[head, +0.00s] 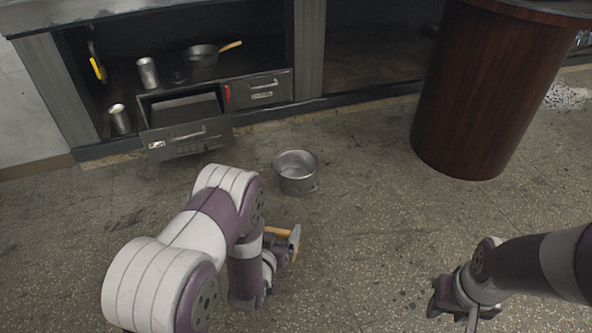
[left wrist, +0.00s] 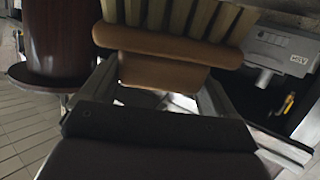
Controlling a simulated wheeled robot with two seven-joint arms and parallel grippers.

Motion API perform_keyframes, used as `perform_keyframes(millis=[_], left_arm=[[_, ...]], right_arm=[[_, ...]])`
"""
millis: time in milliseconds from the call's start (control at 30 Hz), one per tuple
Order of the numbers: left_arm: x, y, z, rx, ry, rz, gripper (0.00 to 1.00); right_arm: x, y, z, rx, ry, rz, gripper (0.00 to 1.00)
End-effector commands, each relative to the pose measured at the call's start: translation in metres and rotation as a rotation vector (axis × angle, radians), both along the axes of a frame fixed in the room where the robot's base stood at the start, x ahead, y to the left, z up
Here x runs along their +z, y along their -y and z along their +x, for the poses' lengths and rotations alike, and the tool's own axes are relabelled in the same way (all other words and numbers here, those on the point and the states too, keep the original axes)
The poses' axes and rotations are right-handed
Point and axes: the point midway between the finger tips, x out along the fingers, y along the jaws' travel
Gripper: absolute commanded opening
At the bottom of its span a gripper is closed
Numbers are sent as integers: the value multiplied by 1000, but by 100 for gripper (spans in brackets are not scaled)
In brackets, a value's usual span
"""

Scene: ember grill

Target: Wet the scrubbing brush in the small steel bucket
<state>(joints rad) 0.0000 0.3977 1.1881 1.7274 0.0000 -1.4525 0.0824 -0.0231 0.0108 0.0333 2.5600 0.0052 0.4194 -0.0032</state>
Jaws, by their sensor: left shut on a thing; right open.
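The small steel bucket (head: 296,172) stands upright on the floor in the head view, in front of the open drawer. Its inside looks pale grey; I cannot tell the water level. My left gripper (head: 287,243) is nearer to me than the bucket and apart from it. It is shut on the scrubbing brush, whose orange-brown wood (head: 277,231) shows beside the fingers. In the left wrist view the brush's wooden body (left wrist: 165,47) sits between the fingers, with pale bristles beyond it. My right gripper (head: 453,309) is open and empty at the lower right.
An open drawer (head: 187,133) juts from the low cabinet behind the bucket. The cabinet shelf holds a pan (head: 201,55) and a metal can (head: 148,72); another can (head: 120,119) stands lower left. A brown round pedestal (head: 489,90) stands at right. The floor around the bucket is clear.

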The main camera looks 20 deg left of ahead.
Motion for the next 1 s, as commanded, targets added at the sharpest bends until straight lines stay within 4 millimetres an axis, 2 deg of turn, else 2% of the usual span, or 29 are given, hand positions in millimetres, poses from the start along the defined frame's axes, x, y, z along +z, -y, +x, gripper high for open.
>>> perform_keyframes(millis=[33,800,1000], left_arm=[[-11,0,0,0,0,0,54],[-94,0,0,0,1,0,54],[-106,0,0,0,1,0,54]], right_arm=[[-9,0,0,0,0,0,43],[-76,0,0,0,0,0,43],[-85,0,0,0,0,0,43]])
